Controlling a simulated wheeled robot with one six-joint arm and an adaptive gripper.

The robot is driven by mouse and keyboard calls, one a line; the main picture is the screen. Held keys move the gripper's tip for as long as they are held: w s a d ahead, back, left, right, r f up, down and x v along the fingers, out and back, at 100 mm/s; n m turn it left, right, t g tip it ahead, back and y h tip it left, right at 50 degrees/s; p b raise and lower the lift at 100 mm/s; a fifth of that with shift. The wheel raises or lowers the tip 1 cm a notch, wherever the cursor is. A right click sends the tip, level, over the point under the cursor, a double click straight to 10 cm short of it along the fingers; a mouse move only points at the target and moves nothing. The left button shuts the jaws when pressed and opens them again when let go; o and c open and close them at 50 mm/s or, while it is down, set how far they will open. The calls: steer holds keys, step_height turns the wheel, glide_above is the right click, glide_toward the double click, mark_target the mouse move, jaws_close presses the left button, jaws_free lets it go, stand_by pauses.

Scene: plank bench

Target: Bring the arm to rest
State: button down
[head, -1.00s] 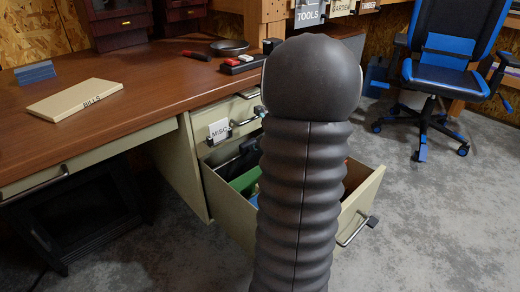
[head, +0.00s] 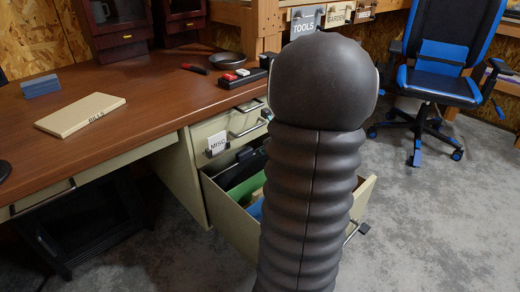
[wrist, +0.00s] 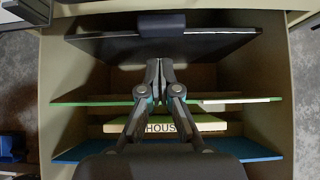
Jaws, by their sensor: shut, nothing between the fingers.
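My gripper (wrist: 160,66) shows in the wrist view with its two fingers together and nothing between them. It is over the open drawer (wrist: 55,75), seen from above. In the head view my dark ribbed arm stands in the middle and hides my gripper and part of the same drawer (head: 228,208).
The drawer holds a dark flat item (wrist: 215,45), green (wrist: 85,100) and blue (wrist: 255,150) dividers and a block marked HOUSE (wrist: 210,123). The wooden desk (head: 140,80) carries a BILLS book (head: 80,113). A blue chair (head: 445,75) stands right on open grey floor.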

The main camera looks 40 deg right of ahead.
steer(key=shift+p+v, duration=0.35)
steer(key=shift+v, duration=0.8)
steer(key=s+a+n+g+y, duration=0.15)
steer(key=s+a+n, duration=0.25)
steer(key=a+n, duration=0.4)
steer(key=s+a+n+g+y, duration=0.1)
steer(key=s+a+n+g, duration=0.3)
steer(key=n, duration=0.6)
steer(key=s+a+r+n+h, duration=0.1)
steer(key=s+a+r+n, duration=0.2)
steer(key=a+n, duration=0.3)
steer(key=s+a+r+n+t, duration=0.1)
steer(key=s+a+r+n, duration=0.2)
steer(key=a+n, duration=0.3)
steer(key=s+a+r+n+t+h, duration=0.1)
steer(key=s+a+r+n, duration=0.2)
steer(key=a, duration=0.6)
steer(key=r+n, duration=0.1)
steer(key=n, duration=0.1)
steer(key=shift+a+r+n+h, duration=0.3)
steer(key=shift+a+n+h, duration=0.05)
steer(key=shift+n, duration=0.05)
